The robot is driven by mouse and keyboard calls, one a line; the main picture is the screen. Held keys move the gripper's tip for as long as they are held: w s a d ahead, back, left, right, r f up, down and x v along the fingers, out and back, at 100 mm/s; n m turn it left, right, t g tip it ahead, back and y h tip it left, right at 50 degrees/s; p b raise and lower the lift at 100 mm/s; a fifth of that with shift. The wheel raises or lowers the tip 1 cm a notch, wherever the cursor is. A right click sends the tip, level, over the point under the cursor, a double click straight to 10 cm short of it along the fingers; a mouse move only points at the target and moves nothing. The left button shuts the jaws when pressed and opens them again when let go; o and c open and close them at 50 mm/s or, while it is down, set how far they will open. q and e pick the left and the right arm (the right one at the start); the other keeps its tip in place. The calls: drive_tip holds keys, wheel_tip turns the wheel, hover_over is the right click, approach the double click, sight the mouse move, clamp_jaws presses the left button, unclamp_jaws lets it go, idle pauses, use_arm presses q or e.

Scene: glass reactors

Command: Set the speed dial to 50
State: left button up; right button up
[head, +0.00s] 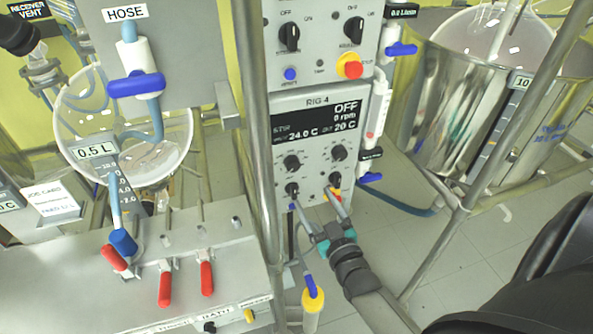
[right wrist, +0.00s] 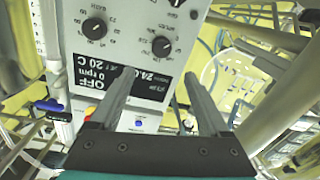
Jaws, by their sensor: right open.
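The RIG 4 control panel (head: 315,150) stands upright in the middle of the head view. Its black display (head: 318,122) reads OFF, 0 rpm, 24.0 C and 20 C. Below it are black round dials: upper left (head: 292,162), upper right (head: 339,152), lower left (head: 292,189) and lower right (head: 335,178). Their labels are too small to tell which is the speed dial. In the right wrist view the panel is upside down, with two dials (right wrist: 94,28) (right wrist: 161,46) beyond the fingertips. My right gripper (head: 316,202) is open and empty before the panel's lower part. My left gripper is out of view.
An upper panel carries two switches and a red-yellow stop button (head: 350,66). A metal post (head: 253,120) runs left of the panel. A bench (head: 180,265) with red-handled valves is at lower left. A steel vessel (head: 455,115) and sloping rail (head: 465,200) stand at right.

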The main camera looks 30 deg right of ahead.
sight(294, 166)
drive_tip(key=w+b, duration=0.1)
drive_tip(key=w, duration=0.3)
drive_tip(key=w+d, duration=0.1)
drive_tip(key=w, duration=0.3)
drive_tip(key=w+d+b, duration=0.1)
drive_tip(key=w, duration=0.3)
drive_tip(key=shift+b, duration=0.3)
drive_tip(key=shift+f, duration=0.1)
clamp_jaws()
